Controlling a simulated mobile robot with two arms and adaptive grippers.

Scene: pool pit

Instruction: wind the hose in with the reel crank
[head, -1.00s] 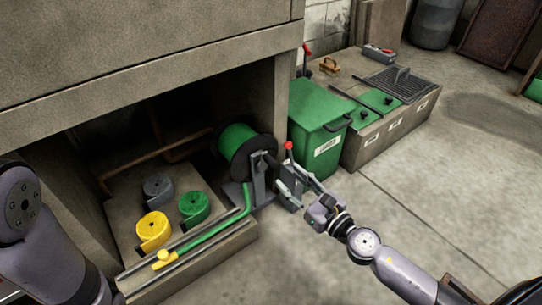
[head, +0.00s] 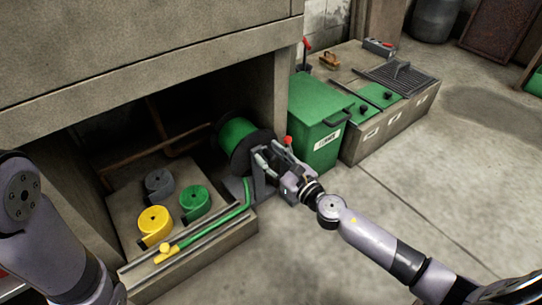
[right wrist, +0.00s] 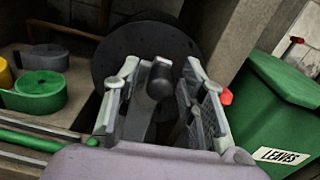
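The reel (head: 238,146) has dark round flanges and green hose on its drum, under the overhang on a grey stand. In the right wrist view its dark flange (right wrist: 112,58) fills the background. A dark cylindrical grip, seemingly the crank's (right wrist: 160,80), stands between my right gripper's fingers. My right gripper (head: 266,153) is at the reel's near side with its fingers apart; contact is unclear. It also shows in the right wrist view (right wrist: 160,72). The green hose (head: 222,228) runs from the reel to a yellow nozzle (head: 168,253). My left gripper is out of view.
A red knob (right wrist: 226,97) is close to my right fingers. A green lidded bin (head: 316,113) stands right of the reel. Yellow (head: 154,225), green (head: 195,203) and grey (head: 159,184) rolls sit on the platform. The floor at right is clear.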

